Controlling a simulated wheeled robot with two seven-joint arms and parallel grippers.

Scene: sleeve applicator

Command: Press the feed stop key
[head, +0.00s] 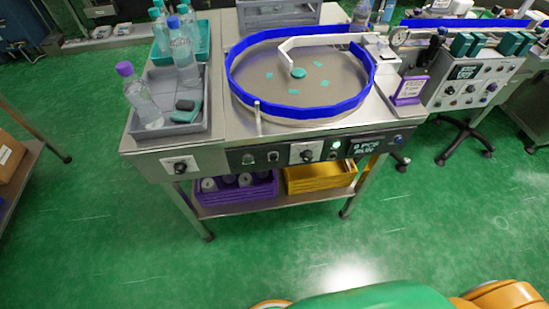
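The sleeve applicator is a steel table with a round turntable (285,98) inside a blue rail (247,103). Its dark front control panel (290,161) carries small keys (247,159), a white-plated rotary knob (307,154), a lit green lamp (334,145) and a display (368,146) that seems to read "0 PCS RUN". A round blue control (398,139) sits at the panel's right end. Key labels are too small to read, so I cannot tell which is the feed stop key. Neither gripper is in view.
A grey tray (205,127) with clear bottles stands on the table's left. A purple-framed sign (410,89) stands at the right. A purple crate (235,193) and yellow crate (320,178) sit on the lower shelf. The green floor (270,255) in front is clear.

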